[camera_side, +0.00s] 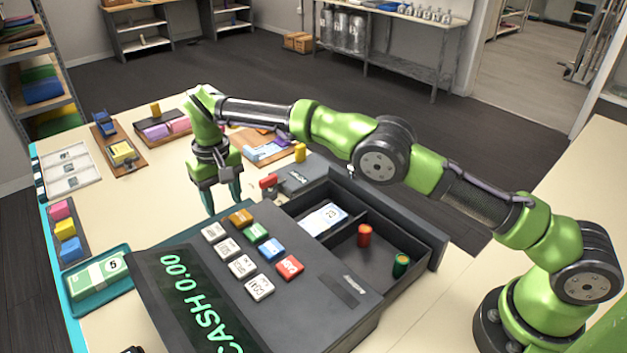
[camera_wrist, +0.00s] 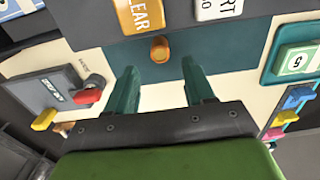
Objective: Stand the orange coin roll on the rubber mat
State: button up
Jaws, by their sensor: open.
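The orange coin roll (camera_wrist: 160,48) shows in the wrist view, apparently upright on the teal rubber mat (camera_wrist: 230,45), close to the keyed side of the cash register. My gripper (camera_wrist: 158,66) is open and empty, with its fingertips just short of the roll, one to each side of it.
The cash register (camera_side: 330,300) stands in front of my gripper. Its open drawer (camera_side: 335,247) holds a red roll (camera_side: 364,236), a green roll (camera_side: 400,265) and notes. A red key (camera_side: 268,182) on a grey box is close by. A teal tray (camera_side: 85,302) of banknotes lies left.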

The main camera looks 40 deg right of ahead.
jog(key=s+d+r+m+t+y, duration=0.1)
jog(key=s+d+r+t, duration=0.1)
jog(key=s+d+r, duration=0.6)
jog(key=s+d+r+m+t+y, duration=0.15)
jog(key=d+r, duration=0.45)
jog(key=r, duration=0.6)
jog(key=s+d+f+t, duration=0.2)
jog(key=s+d, duration=0.2)
jog(key=s, duration=0.7)
jog(key=s+d+f+m+t, duration=0.1)
jog(key=s+d, duration=0.3)
jog(key=s, duration=0.7)
jog(key=shift+f+t, duration=0.35)
jog(key=shift+f, duration=0.3)
jog(key=shift+m+h, duration=0.25)
